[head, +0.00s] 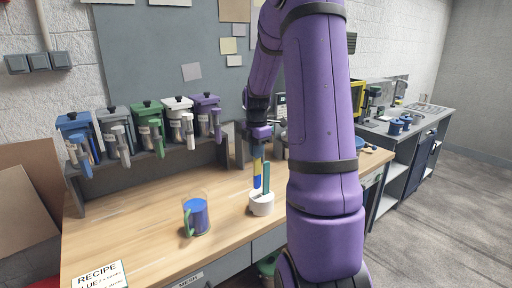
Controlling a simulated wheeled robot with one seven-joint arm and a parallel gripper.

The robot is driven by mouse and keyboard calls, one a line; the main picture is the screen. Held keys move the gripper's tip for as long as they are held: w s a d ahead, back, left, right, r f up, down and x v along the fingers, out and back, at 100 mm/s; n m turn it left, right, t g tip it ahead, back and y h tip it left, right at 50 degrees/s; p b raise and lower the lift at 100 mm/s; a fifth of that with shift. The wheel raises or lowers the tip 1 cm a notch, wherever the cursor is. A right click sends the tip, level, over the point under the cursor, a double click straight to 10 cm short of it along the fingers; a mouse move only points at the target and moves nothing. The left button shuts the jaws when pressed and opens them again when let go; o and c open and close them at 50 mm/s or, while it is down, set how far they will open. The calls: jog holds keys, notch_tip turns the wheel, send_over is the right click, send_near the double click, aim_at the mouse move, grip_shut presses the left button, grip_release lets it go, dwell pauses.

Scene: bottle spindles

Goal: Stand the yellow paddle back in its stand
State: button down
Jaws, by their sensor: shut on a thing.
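My gripper (258,150) is shut on the yellow paddle (257,168) and points down over the workbench. The paddle hangs roughly upright, with some blue showing near its lower part. The round white stand (262,207) is on the bench just below the gripper. A teal-green paddle (267,178) stands upright in it, close beside the yellow one. The yellow paddle's lower end is above or at the stand's top; I cannot tell whether it touches. My purple arm hides the bench to the right.
A clear mug with blue contents and a green handle (196,216) stands left of the stand. A rack of several coloured dispensers (140,135) is at the back left. A recipe card (100,274) lies at the front left. The wooden bench (150,225) is otherwise mostly clear.

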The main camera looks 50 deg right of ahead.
aim_at(256, 171)
jog(key=shift+f, duration=4)
jog(key=c, duration=1.1)
grip_release()
notch_tip(256, 171, up, 11)
jog(key=shift+f, duration=0.15)
